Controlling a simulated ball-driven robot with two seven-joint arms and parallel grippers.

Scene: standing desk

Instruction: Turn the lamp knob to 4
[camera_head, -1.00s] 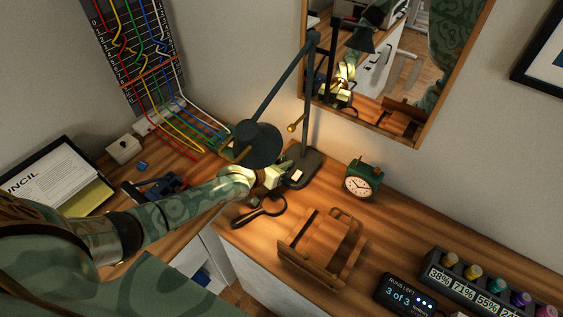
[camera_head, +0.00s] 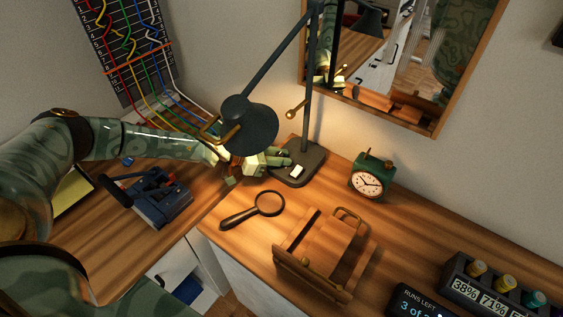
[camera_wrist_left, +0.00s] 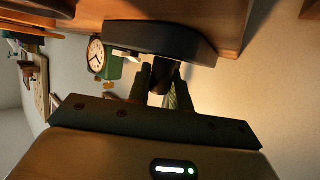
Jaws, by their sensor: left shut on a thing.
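The dark desk lamp has its shade (camera_head: 250,128) hanging above my left gripper (camera_head: 281,158), with its flat base (camera_head: 297,166) on the wooden desk. In the left wrist view the lamp base (camera_wrist_left: 160,38) is large, and a dark round knob (camera_wrist_left: 160,78) sticks out from its side. My left gripper (camera_wrist_left: 160,88) is shut on this knob, one finger on either side. The base carries a small white piece (camera_head: 296,171). I cannot read any number or mark on the knob. My right gripper is in neither current view.
A green clock (camera_head: 371,178) stands right of the lamp base. A magnifying glass (camera_head: 238,217) and a wooden rack (camera_head: 325,250) lie in front. A blue device (camera_head: 160,200) is at left. Colored cables run behind my left arm. A mirror (camera_head: 385,60) hangs behind.

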